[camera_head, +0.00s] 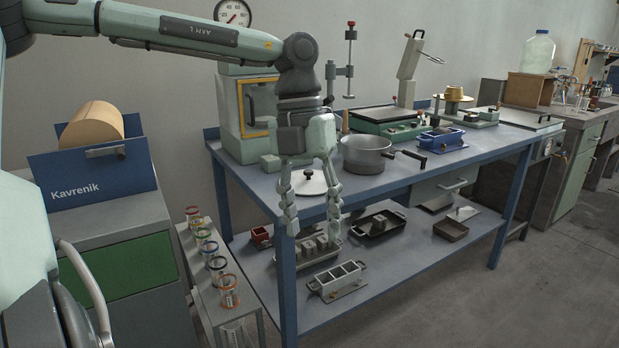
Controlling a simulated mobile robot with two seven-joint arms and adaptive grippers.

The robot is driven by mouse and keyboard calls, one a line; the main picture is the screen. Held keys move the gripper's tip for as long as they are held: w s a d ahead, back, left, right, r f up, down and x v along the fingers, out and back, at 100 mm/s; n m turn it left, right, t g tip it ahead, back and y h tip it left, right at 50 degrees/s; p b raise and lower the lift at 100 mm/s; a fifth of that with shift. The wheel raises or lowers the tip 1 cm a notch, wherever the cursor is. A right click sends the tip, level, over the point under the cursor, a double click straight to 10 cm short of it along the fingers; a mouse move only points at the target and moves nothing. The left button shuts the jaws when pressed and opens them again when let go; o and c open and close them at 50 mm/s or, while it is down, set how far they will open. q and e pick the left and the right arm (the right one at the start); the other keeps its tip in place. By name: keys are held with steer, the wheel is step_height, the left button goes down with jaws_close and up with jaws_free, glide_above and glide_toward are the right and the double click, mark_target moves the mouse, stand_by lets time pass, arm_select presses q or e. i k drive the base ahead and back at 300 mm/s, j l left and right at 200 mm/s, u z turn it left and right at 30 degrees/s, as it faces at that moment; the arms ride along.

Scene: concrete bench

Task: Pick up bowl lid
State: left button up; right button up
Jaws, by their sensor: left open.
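The bowl lid (309,184) is a flat white disc with a small dark knob, lying near the left front corner of the blue-grey bench top. My left gripper (311,216) points down from above, its two jointed fingers spread open. In the picture the fingers lie on either side of the lid; I cannot tell how high they are above it. A grey metal bowl (366,154) with a side handle stands just right of the lid. My right gripper is not in view.
The bench (390,184) has a lower shelf with several moulds, including a three-part mould (338,280). A narrow rack of jars (222,275) stands left. Floor at right is clear.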

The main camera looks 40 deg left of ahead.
mark_target(304, 182)
steer(key=i+j, duration=1)
steer(key=j, duration=0.2)
